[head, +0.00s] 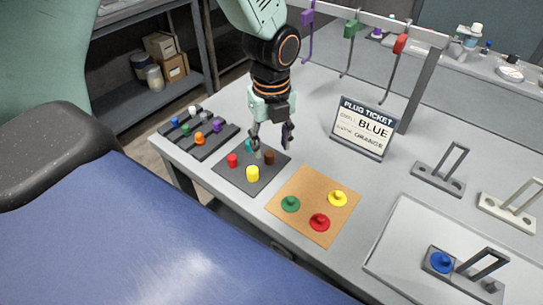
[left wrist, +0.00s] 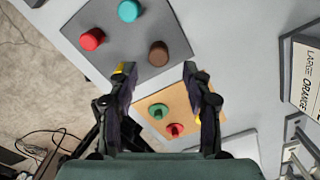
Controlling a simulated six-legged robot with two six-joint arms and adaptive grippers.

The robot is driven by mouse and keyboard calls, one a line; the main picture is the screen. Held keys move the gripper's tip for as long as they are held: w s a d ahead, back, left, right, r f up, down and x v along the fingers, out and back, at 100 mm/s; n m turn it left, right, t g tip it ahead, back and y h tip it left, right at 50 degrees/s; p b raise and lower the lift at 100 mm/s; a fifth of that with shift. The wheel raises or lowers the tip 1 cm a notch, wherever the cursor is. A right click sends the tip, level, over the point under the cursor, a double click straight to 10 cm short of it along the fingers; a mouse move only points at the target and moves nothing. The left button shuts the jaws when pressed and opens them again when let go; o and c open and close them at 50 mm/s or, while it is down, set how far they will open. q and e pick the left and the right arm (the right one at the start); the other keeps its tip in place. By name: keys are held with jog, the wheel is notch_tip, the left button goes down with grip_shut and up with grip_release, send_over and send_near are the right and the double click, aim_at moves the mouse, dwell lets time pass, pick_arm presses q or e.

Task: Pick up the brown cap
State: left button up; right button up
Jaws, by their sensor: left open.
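The brown cap (head: 269,157) stands on a dark grey mat (head: 232,176) on the bench, at the mat's right side. It also shows in the left wrist view (left wrist: 158,54), ahead of the fingertips and between their lines. My left gripper (head: 271,146) is open and empty, pointing down over the mat by the brown cap. In the left wrist view its two fingers (left wrist: 157,72) are spread apart, and neither appears to touch the cap. My right gripper is not in view.
On the same mat are a red cap (head: 232,160), a yellow cap (head: 252,173) and a teal cap (left wrist: 129,11). A cork board (head: 278,205) with several plugs lies to the right. A ticket sign (head: 361,130) stands behind.

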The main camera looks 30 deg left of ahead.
aim_at(269, 153)
pick_arm(q)
jog(key=f, duration=0.2)
jog(key=a+f, duration=0.1)
jog(key=shift+w, duration=0.3)
jog(key=shift+f, duration=0.35)
jog(key=shift+s+d+r, duration=0.2)
jog(key=shift+s+d, duration=0.1)
jog(key=shift+w+a+f, duration=0.2)
jog(key=shift+w+a, duration=0.05)
jog(key=shift+a, duration=0.05)
jog(key=c, duration=0.6)
jog(key=shift+s+d, duration=0.1)
jog(key=shift+d, duration=0.05)
jog(key=shift+c, duration=1)
